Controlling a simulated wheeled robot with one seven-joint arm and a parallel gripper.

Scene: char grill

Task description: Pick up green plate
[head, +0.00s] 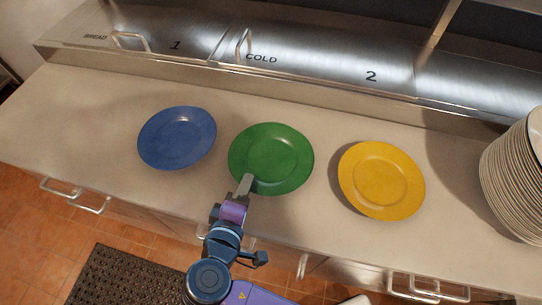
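The green plate (271,157) lies flat on the counter between a blue plate and a yellow plate. My gripper (247,184) is at the near edge of the green plate, its finger end overlapping the lower left of the rim in the head view. I cannot tell whether it touches the rim or hovers over it. The fingers show almost edge-on, so their opening is hidden.
The blue plate (177,138) lies to the left and the yellow plate (381,181) to the right. A tall stack of white plates (514,180) stands at the far right. Metal lidded bins (310,65) run along the back. The counter (80,120) is clear at left.

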